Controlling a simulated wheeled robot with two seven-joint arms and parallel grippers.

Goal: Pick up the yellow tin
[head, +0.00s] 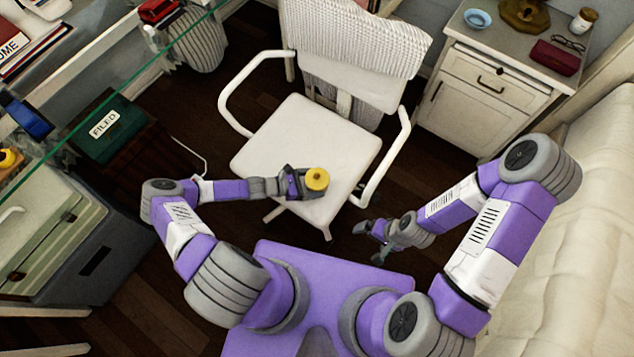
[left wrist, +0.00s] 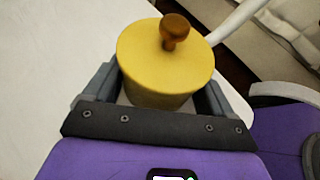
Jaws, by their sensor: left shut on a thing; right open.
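The yellow tin (head: 317,180) is round, with a flat lid and a brown knob on top. It is in my left gripper (head: 303,182), over the front right part of the white chair seat in the head view. In the left wrist view the tin (left wrist: 165,65) sits upright between the two fingers of the left gripper (left wrist: 160,95), which is shut on it. I cannot tell whether the tin's base touches the seat. My right gripper (head: 372,240) is open and empty, low beside the chair's front right.
The white chair (head: 290,135) has armrests on both sides and a knitted cover (head: 355,40) over its back. A white cabinet (head: 490,85) stands at the back right, a pale bed or sofa (head: 565,240) at the right. A desk with a glass edge and a dark file box (head: 105,130) are at the left.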

